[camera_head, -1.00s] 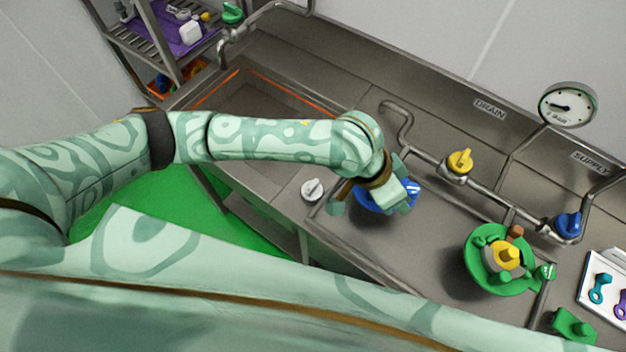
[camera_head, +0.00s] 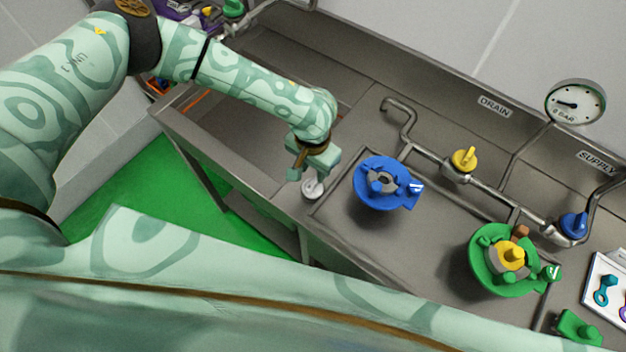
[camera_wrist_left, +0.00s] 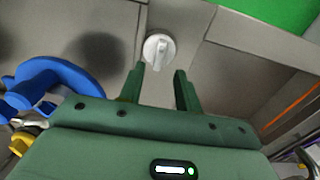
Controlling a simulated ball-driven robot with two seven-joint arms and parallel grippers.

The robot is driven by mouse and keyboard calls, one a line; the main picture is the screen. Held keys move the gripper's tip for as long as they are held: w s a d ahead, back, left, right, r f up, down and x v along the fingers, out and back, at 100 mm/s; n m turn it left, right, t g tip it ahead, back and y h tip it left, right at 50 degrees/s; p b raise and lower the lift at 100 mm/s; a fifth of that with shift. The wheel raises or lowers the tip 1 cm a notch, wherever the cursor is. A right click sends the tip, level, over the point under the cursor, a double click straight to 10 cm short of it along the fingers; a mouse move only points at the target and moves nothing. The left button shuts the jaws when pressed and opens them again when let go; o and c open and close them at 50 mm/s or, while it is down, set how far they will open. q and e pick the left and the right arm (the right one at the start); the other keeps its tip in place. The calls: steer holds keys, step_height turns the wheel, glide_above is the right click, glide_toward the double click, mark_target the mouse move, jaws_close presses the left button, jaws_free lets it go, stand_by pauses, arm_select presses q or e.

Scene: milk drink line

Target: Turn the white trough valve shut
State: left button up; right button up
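The white trough valve (camera_head: 312,188) is a small round knob with a raised handle bar on the steel bench, at the near corner between the trough and the worktop. My left gripper (camera_head: 306,176) is right above it and partly covers it in the head view. In the left wrist view the white valve (camera_wrist_left: 158,50) shows just beyond the two green fingertips. The left gripper (camera_wrist_left: 160,78) is open, with a clear gap between its fingers, and nothing is held. My right gripper is not in view.
A blue round fitting (camera_head: 372,198) stands close to the right of the gripper. A green fitting with a yellow top (camera_head: 480,281) stands further right. Pipes with a yellow valve (camera_head: 464,160) and a blue valve (camera_head: 573,226) run behind. The trough (camera_head: 262,110) lies beyond.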

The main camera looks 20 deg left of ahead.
mark_target(312, 183)
arm_select(q)
step_height(312, 183, down, 6)
steer(key=shift+r+b, duration=0.25)
steer(key=shift+b, duration=0.3)
